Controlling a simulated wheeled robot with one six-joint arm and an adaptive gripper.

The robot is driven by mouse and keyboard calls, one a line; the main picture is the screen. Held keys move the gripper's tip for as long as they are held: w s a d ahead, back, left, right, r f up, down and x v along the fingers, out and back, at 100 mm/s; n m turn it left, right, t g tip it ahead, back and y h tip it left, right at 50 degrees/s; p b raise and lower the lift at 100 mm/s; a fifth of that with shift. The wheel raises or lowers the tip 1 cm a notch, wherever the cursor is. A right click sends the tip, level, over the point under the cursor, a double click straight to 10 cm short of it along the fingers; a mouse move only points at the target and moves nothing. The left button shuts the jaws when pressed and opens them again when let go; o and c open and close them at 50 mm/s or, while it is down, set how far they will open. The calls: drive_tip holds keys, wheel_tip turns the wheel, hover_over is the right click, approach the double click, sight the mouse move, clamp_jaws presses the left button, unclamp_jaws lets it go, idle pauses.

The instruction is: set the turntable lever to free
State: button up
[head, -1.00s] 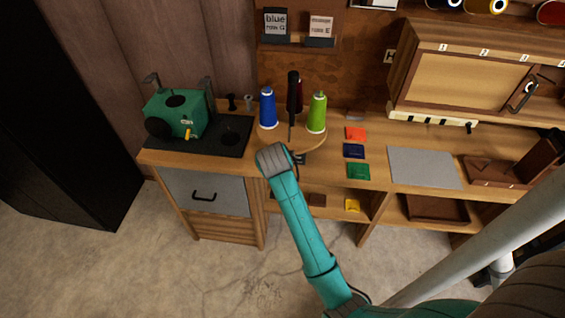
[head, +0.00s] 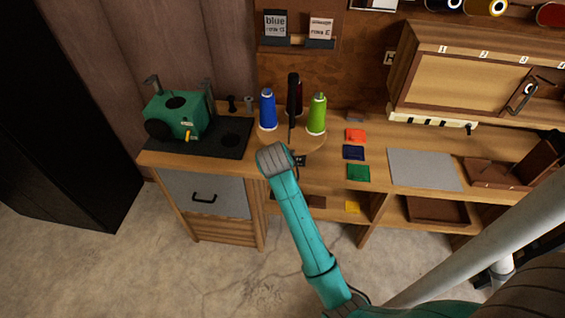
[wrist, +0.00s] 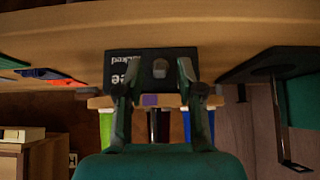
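The wooden turntable (head: 308,142) on the bench carries a blue spool (head: 267,110), a green spool (head: 316,114) and a dark red spool partly hidden behind a black upright part. In the wrist view, a dark label plate (wrist: 117,62) with white lettering, partly readable as "free" and "locked", is on the bench's front edge. A small grey lever knob (wrist: 160,68) stands out from it. My gripper (wrist: 157,76) is open, with one finger on each side of the knob; contact is unclear. In the head view my wrist hides the fingers.
A green machine (head: 178,116) on a black mat stands left of the turntable. Coloured cards (head: 354,152) and a grey mat (head: 425,169) lie to the right. The floor in front is clear.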

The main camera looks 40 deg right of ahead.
drive_tip(key=v, duration=1.1)
drive_tip(key=shift+a+r, duration=0.2)
drive_tip(key=shift+r, duration=0.1)
drive_tip(key=shift+s, duration=0.15)
drive_tip(key=s+a+f+n+t+y, duration=0.3)
drive_tip(key=s+a+f+n+t, duration=0.35)
drive_tip(key=s+a+f, duration=0.7)
drive_tip(key=s+a+r+n+t+y, duration=0.1)
drive_tip(key=s+r, duration=0.3)
drive_tip(key=s, duration=0.7)
drive_tip(key=s+a+r+n+t+y, duration=0.2)
drive_tip(key=s+r, duration=0.3)
drive_tip(key=s, duration=0.6)
drive_tip(key=shift+a+r+n, duration=0.35)
drive_tip(key=shift+a+n, duration=0.1)
drive_tip(key=shift+a, duration=0.4)
drive_tip(key=shift+o, duration=0.2)
drive_tip(key=shift+t, duration=0.25)
